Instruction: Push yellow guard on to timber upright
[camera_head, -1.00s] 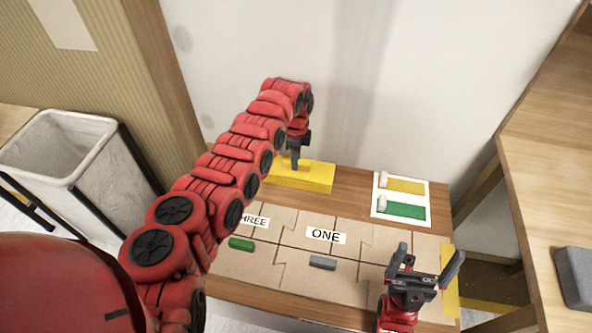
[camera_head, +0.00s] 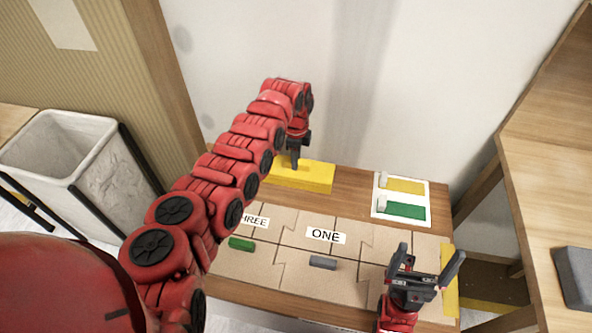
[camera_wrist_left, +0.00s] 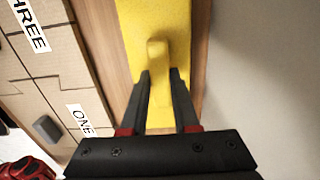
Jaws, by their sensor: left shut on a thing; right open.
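My left gripper (camera_head: 294,160) reaches down to a yellow block (camera_head: 318,177) at the back of the wooden table, against the wall. In the left wrist view the fingers (camera_wrist_left: 160,78) are shut on the upright yellow handle (camera_wrist_left: 158,52) of this long yellow block (camera_wrist_left: 155,15). The block appears to rest on the table. My right gripper (camera_head: 430,262) is open and empty above the front right of the table. A brown timber upright (camera_head: 165,85) stands at the wall's left edge; I cannot tell whether it is the task's upright.
Jointed tan panels labelled THREE and ONE (camera_head: 325,236) cover the table front, with a green block (camera_head: 241,243) and a grey block (camera_head: 322,262). A white card (camera_head: 400,200) lies at the right. A bin (camera_head: 70,160) stands left; a wooden desk (camera_head: 545,190) stands right.

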